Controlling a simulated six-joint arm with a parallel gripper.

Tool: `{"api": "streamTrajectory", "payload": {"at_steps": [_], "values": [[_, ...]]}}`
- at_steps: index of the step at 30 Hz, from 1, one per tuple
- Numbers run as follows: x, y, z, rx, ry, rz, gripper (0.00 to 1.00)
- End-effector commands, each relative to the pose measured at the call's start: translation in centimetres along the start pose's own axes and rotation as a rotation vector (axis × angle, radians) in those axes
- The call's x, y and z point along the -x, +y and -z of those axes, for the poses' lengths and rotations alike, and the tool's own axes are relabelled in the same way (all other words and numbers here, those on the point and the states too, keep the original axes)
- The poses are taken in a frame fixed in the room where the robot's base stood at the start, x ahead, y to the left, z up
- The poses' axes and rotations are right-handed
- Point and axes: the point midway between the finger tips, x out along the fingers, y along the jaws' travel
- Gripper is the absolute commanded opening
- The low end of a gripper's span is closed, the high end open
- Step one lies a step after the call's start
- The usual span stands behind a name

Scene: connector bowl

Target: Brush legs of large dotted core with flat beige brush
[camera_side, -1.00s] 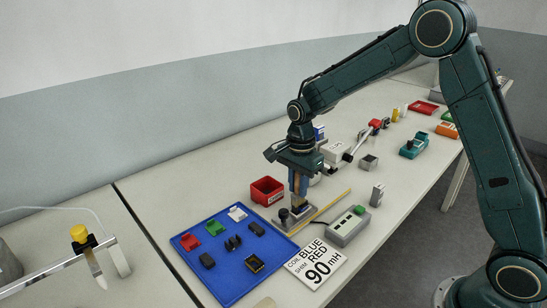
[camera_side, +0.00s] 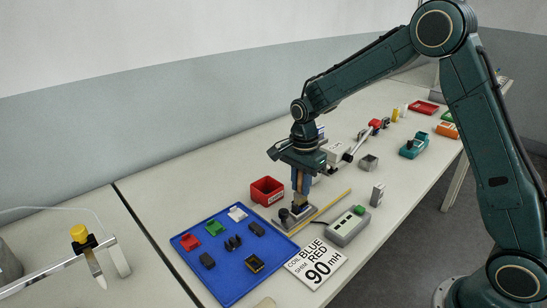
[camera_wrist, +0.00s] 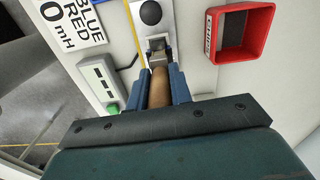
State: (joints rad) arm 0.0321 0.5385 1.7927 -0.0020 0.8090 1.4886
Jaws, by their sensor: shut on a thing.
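My gripper (camera_side: 301,188) points down with its blue fingers shut on the brown handle of a brush (camera_wrist: 159,88). In the wrist view, the handle ends in a pale metal part close over a grey fixture (camera_wrist: 152,28) with a round black knob. The fixture also shows in the side view (camera_side: 294,220) beneath the gripper. The brush tip and whatever it may touch there are too small and hidden to make out. I cannot tell which piece is the large dotted core. A blue tray (camera_side: 216,281) holds several small red, green, white and dark pieces.
A red bin (camera_side: 266,191) stands left of the gripper. A grey box with a green button (camera_side: 348,228) and a lettered card (camera_side: 315,264) lie to the right and front. A yellow strip (camera_side: 332,207) runs beside the fixture. More items stand farther back.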

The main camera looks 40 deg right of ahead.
Motion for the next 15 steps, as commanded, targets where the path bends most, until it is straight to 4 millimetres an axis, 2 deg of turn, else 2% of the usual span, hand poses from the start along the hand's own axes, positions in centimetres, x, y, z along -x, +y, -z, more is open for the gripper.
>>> {"api": "streamTrajectory", "payload": {"at_steps": [15], "values": [[-0.10,0.08,1.01,0.000,0.000,-0.001,0.00]]}}
